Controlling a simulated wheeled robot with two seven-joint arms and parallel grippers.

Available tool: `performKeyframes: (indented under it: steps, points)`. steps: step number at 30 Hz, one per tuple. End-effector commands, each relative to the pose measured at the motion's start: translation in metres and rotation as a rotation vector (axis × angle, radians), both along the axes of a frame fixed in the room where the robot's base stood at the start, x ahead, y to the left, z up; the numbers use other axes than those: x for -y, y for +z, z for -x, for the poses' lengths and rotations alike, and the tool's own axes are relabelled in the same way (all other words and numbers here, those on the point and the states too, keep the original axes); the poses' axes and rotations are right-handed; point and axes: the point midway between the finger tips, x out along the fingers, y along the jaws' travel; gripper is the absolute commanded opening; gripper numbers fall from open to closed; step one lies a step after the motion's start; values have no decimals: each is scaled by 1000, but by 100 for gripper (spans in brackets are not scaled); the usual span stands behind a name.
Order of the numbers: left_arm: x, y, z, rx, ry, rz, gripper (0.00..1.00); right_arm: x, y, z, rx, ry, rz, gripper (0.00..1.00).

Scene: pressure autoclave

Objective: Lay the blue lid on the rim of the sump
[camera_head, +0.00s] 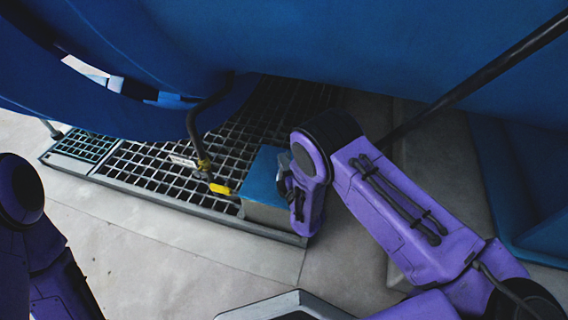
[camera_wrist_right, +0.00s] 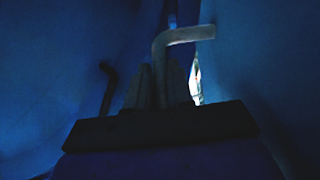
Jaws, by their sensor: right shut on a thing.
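The blue lid (camera_head: 262,176) shows as a flat blue plate over the grey sump box (camera_head: 268,217), at the edge of the floor grating. The head view does not show whether it touches the rim all round. My right gripper (camera_head: 287,186) is at the lid's right side, its fingertips mostly hidden by my purple wrist. In the dark right wrist view, its fingers (camera_wrist_right: 160,90) are closed about a grey bent bar (camera_wrist_right: 180,38), which may be the lid's handle. My left arm shows at the left edge; its gripper is out of view.
The big blue vessel (camera_head: 400,60) hangs low over the grating (camera_head: 150,170). A dark pipe (camera_head: 193,120) with a yellow valve handle (camera_head: 219,189) comes down just left of the lid. A dark strut (camera_head: 470,68) slants above my right arm. The front floor is mostly clear.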

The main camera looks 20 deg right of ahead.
Motion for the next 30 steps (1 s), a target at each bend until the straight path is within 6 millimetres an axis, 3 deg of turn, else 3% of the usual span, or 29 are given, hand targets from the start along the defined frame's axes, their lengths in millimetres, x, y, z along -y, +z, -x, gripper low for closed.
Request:
performKeyframes:
  steps: [17,18,21,30]
  points:
    - [0,-11,0,0,0,0,51,0,-12,-1,5,0,-1,0]
    - [0,-11,0,0,1,0,51,0,-12,-1,5,0,-1,24]
    - [0,-11,0,1,1,0,51,0,-11,-1,4,0,-1,51]
    - [-2,-13,-1,7,-2,-5,51,0,-15,1,-3,1,0,51]
